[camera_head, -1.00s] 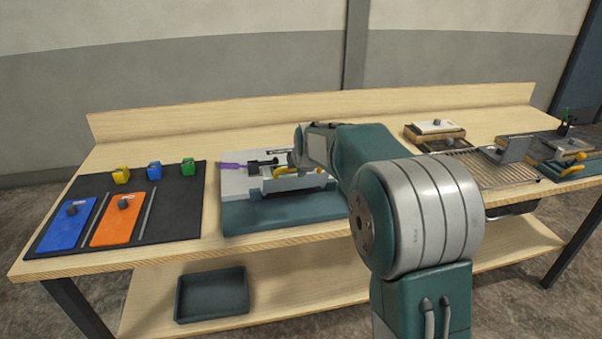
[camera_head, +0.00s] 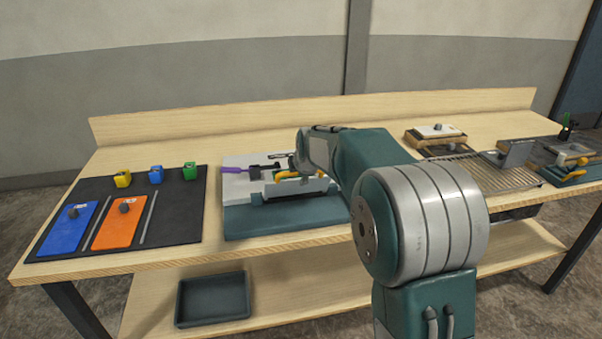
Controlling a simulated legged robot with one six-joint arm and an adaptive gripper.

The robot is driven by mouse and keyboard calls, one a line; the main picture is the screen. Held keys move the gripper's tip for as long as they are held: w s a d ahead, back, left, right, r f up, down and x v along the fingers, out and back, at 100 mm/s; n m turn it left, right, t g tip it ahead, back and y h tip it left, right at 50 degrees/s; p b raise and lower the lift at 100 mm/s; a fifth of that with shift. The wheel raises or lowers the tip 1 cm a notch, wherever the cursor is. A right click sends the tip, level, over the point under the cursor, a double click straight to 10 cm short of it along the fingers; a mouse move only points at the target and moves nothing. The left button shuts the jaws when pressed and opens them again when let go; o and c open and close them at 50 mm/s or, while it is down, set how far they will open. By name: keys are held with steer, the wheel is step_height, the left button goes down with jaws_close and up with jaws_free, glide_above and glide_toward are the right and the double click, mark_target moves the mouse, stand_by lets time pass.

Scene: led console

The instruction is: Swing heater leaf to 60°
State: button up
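A grey-white fixture (camera_head: 243,187) on a teal base (camera_head: 285,218) stands on the middle of the bench. It carries a purple-handled tool (camera_head: 231,170), a black clamp-like part and a yellow handle (camera_head: 291,177). My arm reaches over this fixture from the right, and its wrist hides part of it. My gripper's fingers cannot be made out among the dark parts there, so neither their opening nor any contact is clear.
A black mat (camera_head: 180,222) at left holds a blue panel (camera_head: 66,230), an orange panel (camera_head: 115,227) and several small coloured blocks. A white-topped block (camera_head: 434,130) sits at back right. A dark tray (camera_head: 212,299) lies on the lower shelf. The bench's back left is clear.

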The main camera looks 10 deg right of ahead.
steer(key=v, duration=1.1)
steer(key=shift+r, duration=0.25)
steer(key=shift+s, duration=0.25)
steer(key=s+f+v, duration=0.1)
steer(key=v, duration=1)
steer(key=shift+s+f, duration=0.15)
steer(key=shift+s, duration=0.2)
steer(key=s+f+m+g, duration=0.1)
steer(key=s+f+m, duration=0.3)
steer(key=s+m, duration=0.2)
steer(key=s+f+m, duration=0.5)
steer(key=s+m, duration=0.1)
steer(key=s, duration=0.4)
steer(key=s+f+m+g, duration=0.1)
steer(key=s+f+m, duration=0.3)
steer(key=s, duration=0.5)
steer(key=shift+a+f+m+g, duration=0.25)
steer(key=shift+a+m+g, duration=0.05)
steer(key=shift+m, duration=0.7)
